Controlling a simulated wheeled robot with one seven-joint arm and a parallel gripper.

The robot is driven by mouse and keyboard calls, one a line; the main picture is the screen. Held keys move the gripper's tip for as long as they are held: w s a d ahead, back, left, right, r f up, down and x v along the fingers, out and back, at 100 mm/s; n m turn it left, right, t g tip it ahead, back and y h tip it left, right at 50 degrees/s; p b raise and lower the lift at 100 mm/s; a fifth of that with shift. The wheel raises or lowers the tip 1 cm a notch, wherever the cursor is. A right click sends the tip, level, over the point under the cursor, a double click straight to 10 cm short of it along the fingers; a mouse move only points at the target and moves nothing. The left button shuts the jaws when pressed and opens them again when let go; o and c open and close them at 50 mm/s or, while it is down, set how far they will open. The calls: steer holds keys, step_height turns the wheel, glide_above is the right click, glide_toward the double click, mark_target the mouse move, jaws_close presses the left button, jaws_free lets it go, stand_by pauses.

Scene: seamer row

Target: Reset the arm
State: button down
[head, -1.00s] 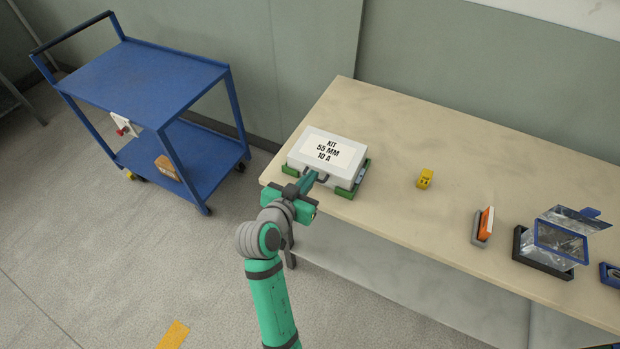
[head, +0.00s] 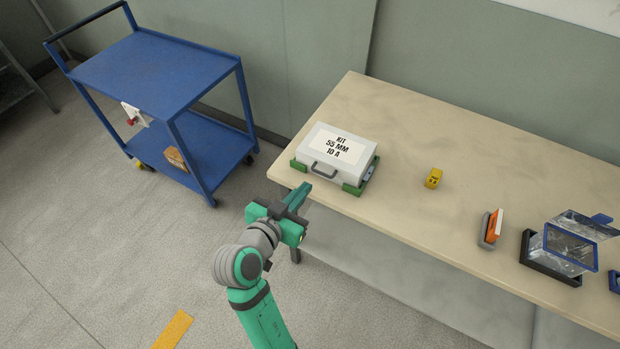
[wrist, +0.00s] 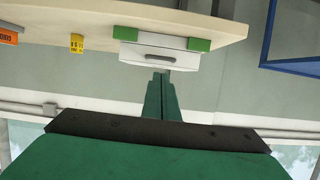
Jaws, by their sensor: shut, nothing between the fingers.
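My gripper (head: 298,193) is shut and empty, a short way off the front left edge of the bench, with clear air between it and the kit case. In the wrist view its closed green fingers (wrist: 162,98) point towards the case. The grey kit case (head: 336,152), labelled "KIT 55 MM 10 A", sits on green corner holders on the bench (head: 440,130). Its handle faces my gripper. The wrist view shows the case upside down (wrist: 160,52).
A yellow block (head: 433,178), an orange-and-white item in a grey holder (head: 492,229) and a clear blue-framed box (head: 572,244) stand along the bench. A blue trolley (head: 150,75) stands at the left. The floor between trolley and bench is open.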

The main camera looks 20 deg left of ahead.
steer(key=shift+s+a, duration=0.1)
steer(key=shift+s, duration=0.35)
steer(key=s+d+f+n+y, duration=0.4)
steer(key=s+d+f+n, duration=0.35)
steer(key=d+f, duration=0.4)
steer(key=s+d+r+m, duration=0.1)
steer(key=s+m, duration=0.1)
steer(key=s, duration=0.8)
steer(key=s+d+r+m+t+h, duration=0.1)
steer(key=s+m, duration=0.2)
steer(key=s, duration=0.8)
steer(key=shift+s+d+t, duration=0.15)
steer(key=shift+d+t, duration=0.15)
steer(key=shift+d, duration=0.05)
